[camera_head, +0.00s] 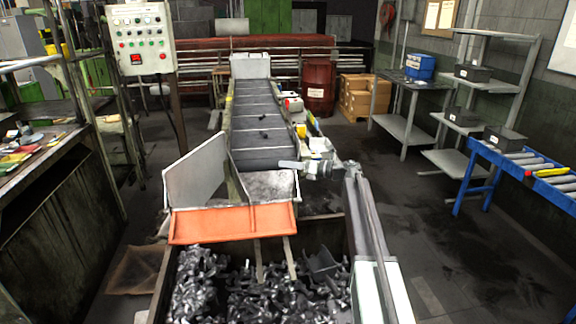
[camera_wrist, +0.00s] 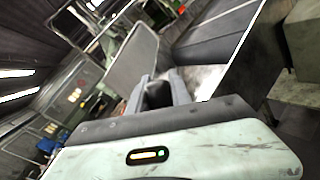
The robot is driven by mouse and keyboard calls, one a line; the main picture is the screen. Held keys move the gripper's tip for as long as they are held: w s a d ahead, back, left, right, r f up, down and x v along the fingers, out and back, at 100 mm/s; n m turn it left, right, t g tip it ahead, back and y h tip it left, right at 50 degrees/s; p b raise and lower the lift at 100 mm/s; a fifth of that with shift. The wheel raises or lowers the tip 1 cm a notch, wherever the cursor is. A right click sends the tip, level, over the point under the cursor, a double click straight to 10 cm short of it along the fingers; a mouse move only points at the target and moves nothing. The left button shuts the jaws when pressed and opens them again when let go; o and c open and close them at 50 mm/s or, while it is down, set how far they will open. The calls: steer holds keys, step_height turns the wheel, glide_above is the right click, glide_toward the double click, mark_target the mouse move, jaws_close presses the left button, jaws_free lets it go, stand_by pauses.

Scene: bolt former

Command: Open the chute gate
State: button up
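The chute gate looks to be the orange plate (camera_head: 235,222) across the lower end of the chute (camera_head: 268,186) in the head view. It stands upright above the bin of metal parts. My gripper (camera_head: 284,164) is over the right side of the chute, above and behind the plate, and appears apart from it. In the wrist view, the two grey fingers of my gripper (camera_wrist: 160,88) stand apart with a dark gap between them. I see nothing clearly held. The orange plate does not show in the wrist view.
A conveyor (camera_head: 255,115) rises behind the chute, with a grey side panel (camera_head: 195,170) at left. A bin of metal parts (camera_head: 260,290) lies below. A control box (camera_head: 141,38) stands at left. A blue roller table (camera_head: 480,165) stands right; the floor before it is clear.

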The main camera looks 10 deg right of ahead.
steer(key=o, duration=0.4)
steer(key=shift+w+d, duration=0.1)
steer(key=shift+d, duration=0.1)
steer(key=v, duration=0.7)
steer(key=shift+s+d, duration=0.25)
steer(key=shift+d, duration=0.1)
